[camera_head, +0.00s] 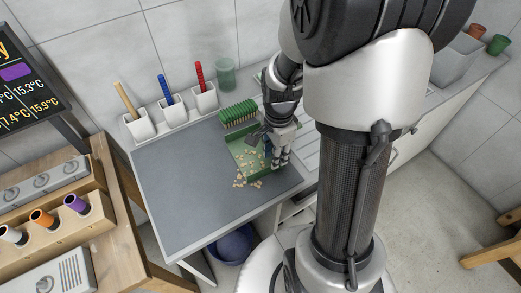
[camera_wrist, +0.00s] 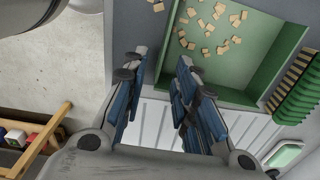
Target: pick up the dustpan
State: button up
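The green dustpan (camera_head: 237,147) lies on the grey counter, partly hidden by my gripper in the head view. In the wrist view the dustpan (camera_wrist: 250,62) lies at the upper right, past the right finger, with several small tan pieces on it. I cannot make out its handle. My gripper (camera_head: 275,160) points down beside the dustpan's right side. In the wrist view my gripper (camera_wrist: 160,70) has its blue-padded fingers apart, with nothing visible held between them. The right finger overlaps the dustpan's edge; I cannot tell whether they touch.
A green brush (camera_head: 238,113) lies behind the dustpan. White holders with yellow, blue and red handles (camera_head: 164,104) and a green cup (camera_head: 225,75) stand along the wall. A white ribbed surface (camera_wrist: 160,120) adjoins the counter. The counter's left part (camera_head: 185,190) is clear.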

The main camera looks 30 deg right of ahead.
notch_tip(320, 180, down, 6)
jog(key=b, duration=0.2)
jog(key=shift+r+b, duration=0.1)
jog(key=shift+b, duration=0.3)
jog(key=shift+r, duration=0.1)
jog(key=shift+c, duration=0.6)
grip_shut()
